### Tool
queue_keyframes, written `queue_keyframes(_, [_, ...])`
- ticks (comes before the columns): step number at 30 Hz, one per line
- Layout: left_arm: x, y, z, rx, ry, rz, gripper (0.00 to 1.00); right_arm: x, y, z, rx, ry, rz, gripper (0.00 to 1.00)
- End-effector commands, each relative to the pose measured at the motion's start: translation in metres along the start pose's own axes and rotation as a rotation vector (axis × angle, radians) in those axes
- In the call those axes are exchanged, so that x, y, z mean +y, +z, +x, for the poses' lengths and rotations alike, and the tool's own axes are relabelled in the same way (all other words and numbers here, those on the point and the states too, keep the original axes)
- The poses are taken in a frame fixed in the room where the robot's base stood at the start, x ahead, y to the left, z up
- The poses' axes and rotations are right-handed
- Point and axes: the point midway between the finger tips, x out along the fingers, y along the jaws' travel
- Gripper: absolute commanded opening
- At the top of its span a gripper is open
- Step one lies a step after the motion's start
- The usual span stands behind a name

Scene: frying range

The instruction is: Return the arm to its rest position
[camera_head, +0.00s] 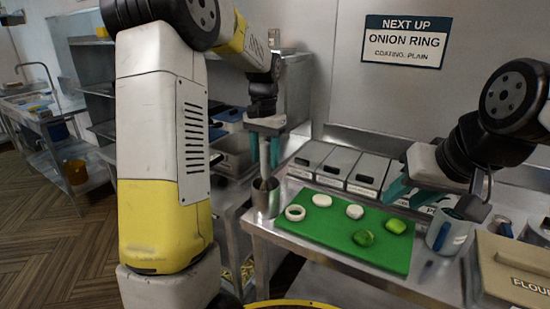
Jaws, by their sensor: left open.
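My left gripper (264,152) points down above a metal cup (266,201) at the table's left corner. Its teal fingers are apart, on either side of a grey upright handle (265,168) that stands in the cup. Whether a finger touches the handle is not clear. My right gripper (410,193) is at the right, over the back part of the table near the lidded bins. Its teal fingers point left and down, and their gap is hard to make out.
A green board (340,245) carries pale rings and green pieces. Lidded bins (340,163) line the back. A wall sign (405,42) reads "Next up onion ring, coating: plain".

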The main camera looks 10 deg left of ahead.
Motion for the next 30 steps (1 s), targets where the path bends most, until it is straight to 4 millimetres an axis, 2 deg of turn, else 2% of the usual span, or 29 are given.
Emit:
queue_keyframes(7, [0.0,-0.001,-0.044,0.005,-0.001,0.001,0.5,0.0,0.0,0.0,0.0,0.0,0.0,0.36])
queue_keyframes(13, [0.001,0.001,-0.065,0.005,0.0,-0.001,0.5,0.0,0.0,0.0,0.0,0.0,0.0,0.36])
queue_keyframes(17, [0.006,0.015,-0.078,0.04,0.001,-0.016,0.5,0.0,0.0,0.0,0.0,0.0,0.0,0.36])
queue_keyframes(20, [0.016,0.039,-0.091,0.1,0.005,-0.042,0.5,0.0,0.0,0.0,0.0,0.0,0.0,0.36])
queue_keyframes(24, [0.036,0.085,-0.105,0.213,0.017,-0.095,0.5,0.0,0.0,0.0,0.0,0.0,0.0,0.36])
queue_keyframes(30, [0.066,0.149,-0.105,0.375,0.041,-0.175,0.5,0.0,0.0,0.0,0.0,0.0,0.0,0.36])
